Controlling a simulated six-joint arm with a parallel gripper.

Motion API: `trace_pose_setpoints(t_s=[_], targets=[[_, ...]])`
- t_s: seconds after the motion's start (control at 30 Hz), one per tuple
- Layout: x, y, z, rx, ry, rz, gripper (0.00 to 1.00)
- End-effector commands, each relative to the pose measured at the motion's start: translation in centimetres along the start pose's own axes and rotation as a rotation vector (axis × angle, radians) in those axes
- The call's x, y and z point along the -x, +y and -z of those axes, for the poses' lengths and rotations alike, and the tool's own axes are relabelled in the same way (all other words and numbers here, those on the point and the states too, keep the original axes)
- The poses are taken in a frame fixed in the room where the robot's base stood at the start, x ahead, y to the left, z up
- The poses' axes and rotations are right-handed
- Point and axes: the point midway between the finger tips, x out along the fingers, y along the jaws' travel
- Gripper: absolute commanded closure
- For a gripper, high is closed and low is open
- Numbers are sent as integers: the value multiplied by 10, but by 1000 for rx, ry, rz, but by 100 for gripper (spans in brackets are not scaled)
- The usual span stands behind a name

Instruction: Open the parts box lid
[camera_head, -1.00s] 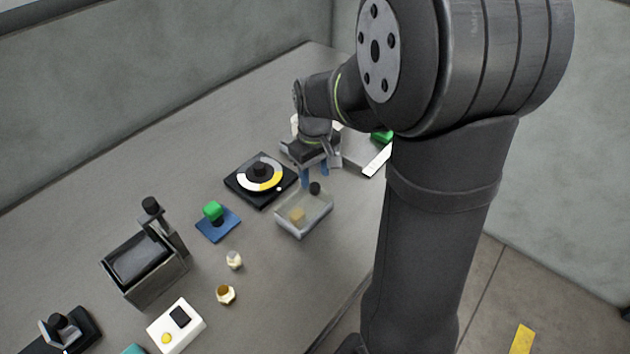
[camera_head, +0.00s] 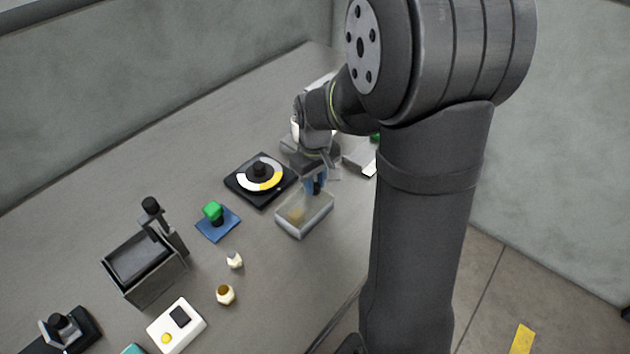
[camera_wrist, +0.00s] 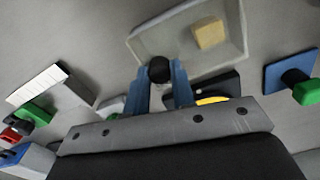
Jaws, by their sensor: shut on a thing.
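The parts box (camera_head: 304,222) is a clear, shallow bin on the table, right of the dial. A tan block (camera_wrist: 208,34) lies inside it, seen through its clear top or open side. My gripper (camera_head: 315,187) is at the box's back edge, pointing down. In the wrist view my gripper (camera_wrist: 161,76) has its blue fingers on both sides of a round black knob (camera_wrist: 160,69) at the box's edge, shut on it. The box (camera_wrist: 146,47) shows beyond the fingers there. Whether the lid has lifted at all I cannot tell.
A black dial with a yellow and white ring (camera_head: 261,175) stands left of the box. A green-topped knob on a blue plate (camera_head: 215,220) is further left. A white-topped block (camera_head: 361,162) stands behind on the right.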

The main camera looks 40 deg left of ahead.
Motion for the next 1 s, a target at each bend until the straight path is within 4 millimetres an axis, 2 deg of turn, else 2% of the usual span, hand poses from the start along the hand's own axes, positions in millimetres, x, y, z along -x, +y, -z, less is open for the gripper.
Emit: trace_pose_setpoints(t_s=[0.13,0.4,0.5,0.6,0.87,0.9,1.0], targets=[[0,19,4,-4,1,-1,100],[0,86,17,-5,1,-1,100],[0,100,20,-2,2,-1,100],[0,107,22,-2,2,-1,100],[1,109,22,-1,4,-5,100],[1,109,22,-1,4,-6,75],[1,109,22,-1,4,-6,56]])
